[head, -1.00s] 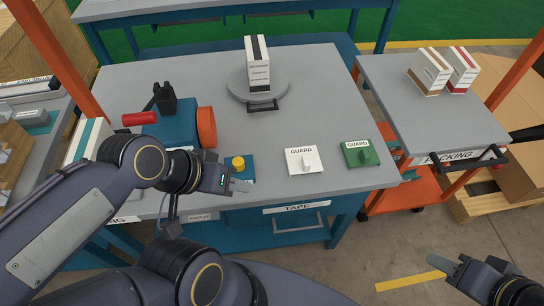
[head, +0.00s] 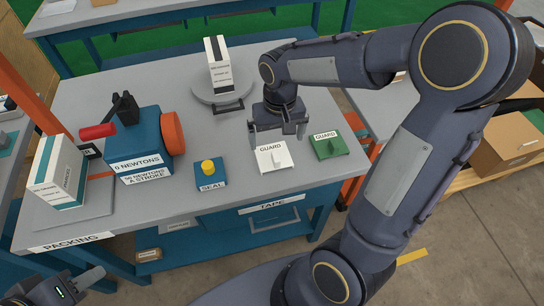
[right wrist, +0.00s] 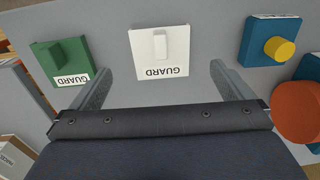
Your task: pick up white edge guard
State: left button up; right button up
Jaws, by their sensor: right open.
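The white edge guard (head: 274,159) lies on the grey table, a flat square plate with a raised handle and a GUARD label. It also shows in the right wrist view (right wrist: 158,52), ahead of and between the open fingers. My right gripper (head: 278,135) is open and empty, pointing down just above and behind the white guard in the head view. It also shows in the right wrist view (right wrist: 160,85). My left gripper (head: 84,284) is at the lower left, away from the table top; its jaws are too unclear to read.
A green guard (head: 328,145) lies just right of the white one. A blue SEAL block with a yellow button (head: 208,168) sits to its left. A blue press (head: 138,150) with an orange wheel stands further left. A box (head: 218,62) stands on a round turntable (head: 223,92) behind.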

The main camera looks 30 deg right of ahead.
aim_at(275, 154)
jog(key=f, duration=0.8)
jog(key=shift+w+a+f, duration=0.1)
jog(key=shift+w+f, duration=0.2)
jog(key=c, duration=0.8)
jog(key=shift+r, duration=0.1)
jog(key=shift+c, duration=0.2)
